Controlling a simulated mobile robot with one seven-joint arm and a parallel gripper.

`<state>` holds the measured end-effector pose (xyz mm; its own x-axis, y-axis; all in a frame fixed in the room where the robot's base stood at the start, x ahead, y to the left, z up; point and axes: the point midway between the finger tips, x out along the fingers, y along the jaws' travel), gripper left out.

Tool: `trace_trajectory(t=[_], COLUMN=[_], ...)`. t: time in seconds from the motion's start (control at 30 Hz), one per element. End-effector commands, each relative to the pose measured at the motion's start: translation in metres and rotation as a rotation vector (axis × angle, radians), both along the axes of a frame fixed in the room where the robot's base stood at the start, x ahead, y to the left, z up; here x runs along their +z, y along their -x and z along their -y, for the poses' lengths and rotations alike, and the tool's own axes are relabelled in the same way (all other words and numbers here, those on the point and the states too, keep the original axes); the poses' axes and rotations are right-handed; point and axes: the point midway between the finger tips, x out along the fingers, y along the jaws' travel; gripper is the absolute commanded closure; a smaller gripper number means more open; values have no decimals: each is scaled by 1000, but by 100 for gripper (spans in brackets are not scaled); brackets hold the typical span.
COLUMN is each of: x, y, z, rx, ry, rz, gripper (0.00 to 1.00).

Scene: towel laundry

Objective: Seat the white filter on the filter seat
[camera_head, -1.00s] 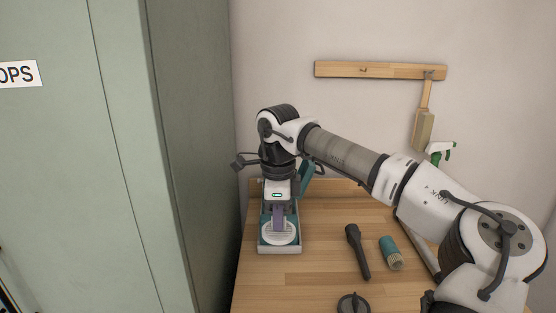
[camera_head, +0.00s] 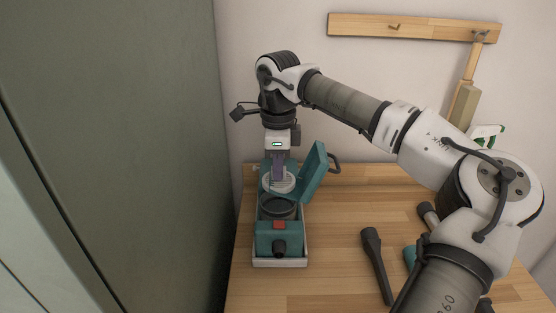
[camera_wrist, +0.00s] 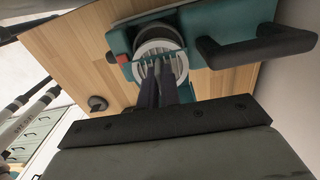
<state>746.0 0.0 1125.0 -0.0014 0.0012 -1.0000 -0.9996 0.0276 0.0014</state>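My gripper (camera_head: 278,178) points down over the back part of the teal appliance (camera_head: 267,240), its fingers closed on the white filter (camera_head: 277,187). The filter is a round ribbed disc, and it also shows at my fingertips in the wrist view (camera_wrist: 160,62). The filter seat (camera_head: 281,208) appears as a dark round opening in the appliance, just in front of the filter in the head view. The filter overlaps part of that opening in the wrist view. I cannot tell the gap beneath the filter. The teal lid (camera_head: 314,172) stands open at the right.
The appliance sits in a pale tray (camera_head: 280,263) on the wooden table (camera_head: 330,235). A black nozzle (camera_head: 375,262) and a partly hidden teal item (camera_head: 409,256) lie to the right. A green cabinet (camera_head: 120,130) stands left. A wall rack (camera_head: 410,27) holds a hanging brush (camera_head: 463,104).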

Motion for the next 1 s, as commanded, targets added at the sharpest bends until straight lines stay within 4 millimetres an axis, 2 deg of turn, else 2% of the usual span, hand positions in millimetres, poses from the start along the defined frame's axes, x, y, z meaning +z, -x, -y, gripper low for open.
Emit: trace_trajectory(t=[0.53, 1.0], x=[-39, -41], y=[0, 0], z=[0, 0], rx=[0, 0], ry=[0, 0], rz=[0, 0], gripper=[100, 100])
